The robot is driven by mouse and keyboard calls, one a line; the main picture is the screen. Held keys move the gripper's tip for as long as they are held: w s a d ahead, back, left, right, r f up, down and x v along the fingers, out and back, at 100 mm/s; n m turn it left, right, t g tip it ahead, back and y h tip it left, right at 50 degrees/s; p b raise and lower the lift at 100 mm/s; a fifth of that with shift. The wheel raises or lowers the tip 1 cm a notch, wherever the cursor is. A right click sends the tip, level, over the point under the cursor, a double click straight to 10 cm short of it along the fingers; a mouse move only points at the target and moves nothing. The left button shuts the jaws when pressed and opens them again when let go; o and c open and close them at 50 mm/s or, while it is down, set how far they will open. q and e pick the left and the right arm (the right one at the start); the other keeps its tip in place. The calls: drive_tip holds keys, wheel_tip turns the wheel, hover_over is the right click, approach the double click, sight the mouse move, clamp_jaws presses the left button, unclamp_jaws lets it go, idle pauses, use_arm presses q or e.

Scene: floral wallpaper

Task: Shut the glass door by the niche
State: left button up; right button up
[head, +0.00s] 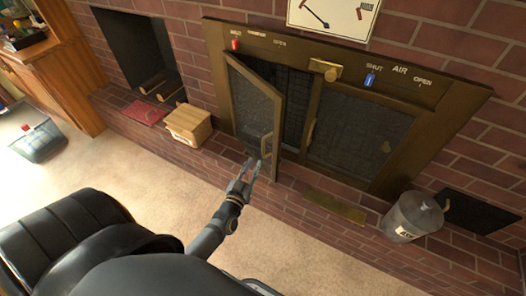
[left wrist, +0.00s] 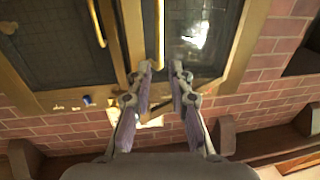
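The left glass door (head: 252,108) of the brass fireplace front stands ajar in the head view, its free edge swung out into the room. Its brass handle (head: 266,145) is on that free edge. The right glass door (head: 358,135) looks closed. The niche (head: 140,45) with logs is to the left, in the brick wall. My left gripper (head: 252,166) is just below and left of the handle, fingers apart. In the left wrist view, a brass handle bar (left wrist: 160,38) lies just beyond the gap between the open fingertips (left wrist: 161,68). Contact cannot be told. My right gripper is not in view.
A wooden box (head: 188,124) and a red cloth (head: 147,110) lie on the brick ledge at left. A metal bucket (head: 412,218) stands at right. A brass plate (head: 335,207) lies below the doors. Carpet is clear in front.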

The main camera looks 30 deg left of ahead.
sight(263, 147)
use_arm(q)
drive_tip(key=w, duration=0.3)
drive_tip(key=w+a+b, duration=0.1)
drive_tip(key=w, duration=0.6)
drive_tip(key=shift+w+a, duration=0.2)
drive_tip(key=shift+w, duration=0.05)
drive_tip(key=shift+c, duration=0.4)
clamp_jaws()
